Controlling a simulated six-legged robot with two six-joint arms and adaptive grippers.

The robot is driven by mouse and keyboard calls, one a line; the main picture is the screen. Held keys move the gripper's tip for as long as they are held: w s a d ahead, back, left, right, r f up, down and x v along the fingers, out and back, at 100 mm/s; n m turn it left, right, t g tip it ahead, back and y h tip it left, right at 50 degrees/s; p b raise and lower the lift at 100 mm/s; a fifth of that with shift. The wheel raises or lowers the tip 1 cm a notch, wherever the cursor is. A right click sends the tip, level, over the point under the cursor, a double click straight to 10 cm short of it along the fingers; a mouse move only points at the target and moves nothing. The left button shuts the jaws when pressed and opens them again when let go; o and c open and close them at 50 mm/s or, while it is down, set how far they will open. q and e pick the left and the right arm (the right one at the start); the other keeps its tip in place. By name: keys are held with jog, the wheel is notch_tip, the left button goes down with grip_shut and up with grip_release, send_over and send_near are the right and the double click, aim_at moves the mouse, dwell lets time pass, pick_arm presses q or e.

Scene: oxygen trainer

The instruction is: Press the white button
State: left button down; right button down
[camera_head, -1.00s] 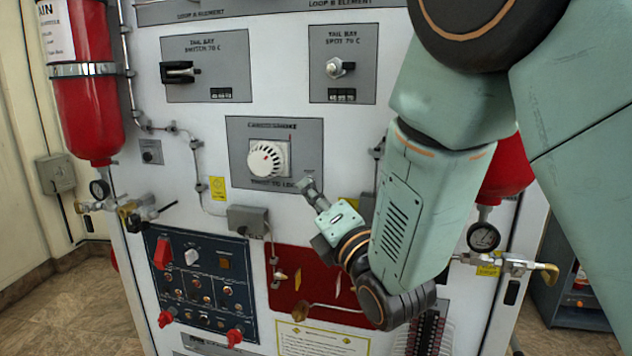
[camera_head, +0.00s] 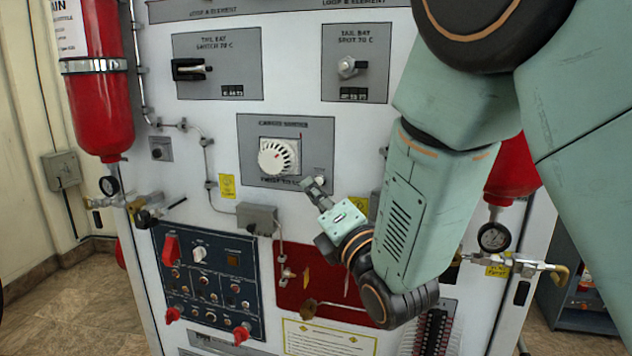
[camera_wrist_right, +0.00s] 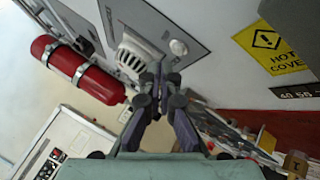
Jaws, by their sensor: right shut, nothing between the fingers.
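In the head view the plate (camera_head: 247,135) and dial (camera_head: 278,157) are at mid-panel. A pale spot that looks like the button (camera_head: 320,180) shows just by my right fingertips. My right gripper (camera_head: 312,186) is shut and empty at the plate's lower right corner. In the wrist view its fingers (camera_wrist_right: 157,75) point at the plate, with the button just beyond and right of the tips. I cannot tell whether they touch. My left gripper is not in view.
Red cylinders hang at the panel's left (camera_head: 100,90) and right (camera_head: 512,168). A grey box with tubing (camera_head: 257,218) sits below the plate. A blue switch panel (camera_head: 208,280) and a red board (camera_head: 290,290) are lower down.

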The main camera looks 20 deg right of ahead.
jog(key=shift+d, duration=0.1)
jog(key=shift+d, duration=0.2)
jog(key=shift+w+a, duration=0.1)
jog(key=shift+w, duration=0.2)
jog(key=shift+d, duration=0.2)
jog(key=shift+a+r, duration=0.1)
